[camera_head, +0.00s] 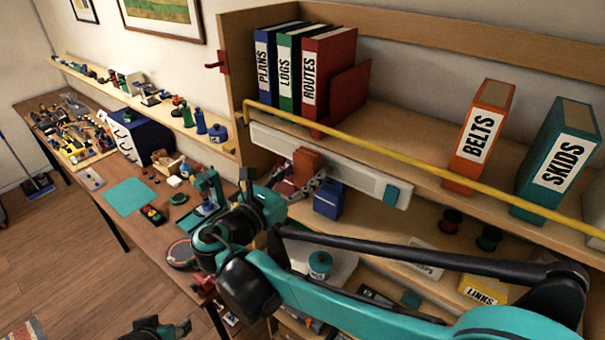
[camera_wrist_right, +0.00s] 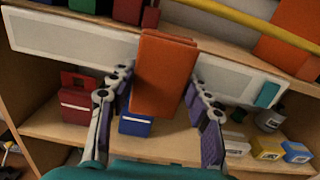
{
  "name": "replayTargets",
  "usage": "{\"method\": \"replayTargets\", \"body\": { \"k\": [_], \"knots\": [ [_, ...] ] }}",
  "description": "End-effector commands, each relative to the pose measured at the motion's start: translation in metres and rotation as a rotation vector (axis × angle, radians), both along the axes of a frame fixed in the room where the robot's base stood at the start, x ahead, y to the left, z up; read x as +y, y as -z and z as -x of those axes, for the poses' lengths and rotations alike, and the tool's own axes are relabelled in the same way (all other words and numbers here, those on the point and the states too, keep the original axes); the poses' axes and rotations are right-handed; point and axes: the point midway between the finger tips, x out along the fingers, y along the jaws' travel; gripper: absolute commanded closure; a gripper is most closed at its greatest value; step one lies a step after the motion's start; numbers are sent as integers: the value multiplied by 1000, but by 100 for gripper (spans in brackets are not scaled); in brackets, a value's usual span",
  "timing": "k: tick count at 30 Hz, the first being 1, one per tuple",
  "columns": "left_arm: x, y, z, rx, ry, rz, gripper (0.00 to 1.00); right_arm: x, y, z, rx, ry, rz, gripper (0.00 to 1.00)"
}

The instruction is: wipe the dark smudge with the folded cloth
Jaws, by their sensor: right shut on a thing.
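The folded orange cloth (camera_wrist_right: 161,75) is a thick upright slab between the fingers of my right gripper (camera_wrist_right: 160,82), which is shut on it. In the head view the cloth (camera_head: 307,160) and right gripper (camera_head: 305,178) are in front of the long white panel (camera_head: 352,176) under the yellow rail. The cloth overlaps the panel (camera_wrist_right: 70,42) in the wrist view; I cannot tell whether they touch. I see no dark smudge; the cloth hides part of the panel. My left gripper (camera_head: 178,328) is partly in view at the bottom edge, its opening unclear.
A yellow rail (camera_head: 400,162) runs along the shelf edge above the panel. Binders, including the orange BELTS binder (camera_head: 480,135), stand above. A blue box (camera_head: 328,200) is on the shelf below. A workbench (camera_head: 105,225) with tools is at left.

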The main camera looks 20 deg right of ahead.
Motion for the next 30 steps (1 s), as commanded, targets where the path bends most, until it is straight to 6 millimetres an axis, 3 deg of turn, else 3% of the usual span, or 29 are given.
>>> {"method": "replayTargets", "body": {
  "k": [30],
  "knots": [
    [0, 1, 0, 0, 0, 0, 60, -14, 0, -11, 0, 0, 0, 74]
  ]
}}
